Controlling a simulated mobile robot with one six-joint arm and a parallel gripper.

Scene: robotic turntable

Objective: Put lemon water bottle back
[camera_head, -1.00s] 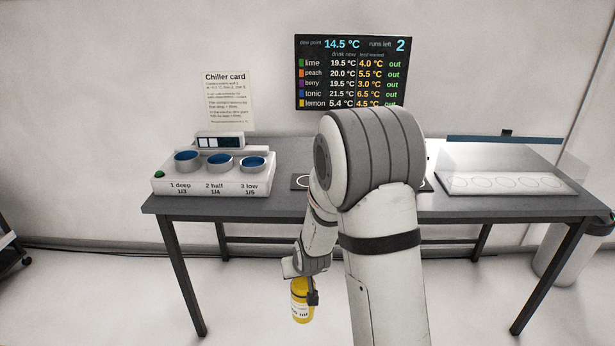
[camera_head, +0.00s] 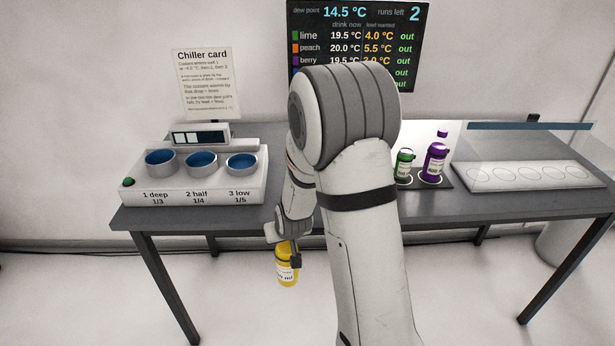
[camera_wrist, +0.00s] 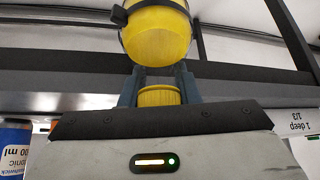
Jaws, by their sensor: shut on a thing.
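The yellow lemon water bottle (camera_head: 286,274) hangs in front of the table's front edge, below the tabletop's height in the head view. My gripper (camera_head: 290,257) is shut on it. In the wrist view the bottle's yellow body (camera_wrist: 158,38) fills the top middle, and my gripper's fingers (camera_wrist: 158,88) stand on either side of its ribbed yellow cap. A green bottle (camera_head: 404,168) and a purple bottle (camera_head: 434,163) stand on a dark mat (camera_head: 446,183) to the right of my arm. My arm hides the table's middle.
A white chiller (camera_head: 195,185) with three blue wells stands on the table's left. A clear-covered tray with marked ovals (camera_head: 470,180) is at the right. A dark display (camera_head: 412,30) and a chiller card (camera_head: 207,85) are behind. A blue-labelled tonic bottle (camera_wrist: 14,145) shows in the wrist view.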

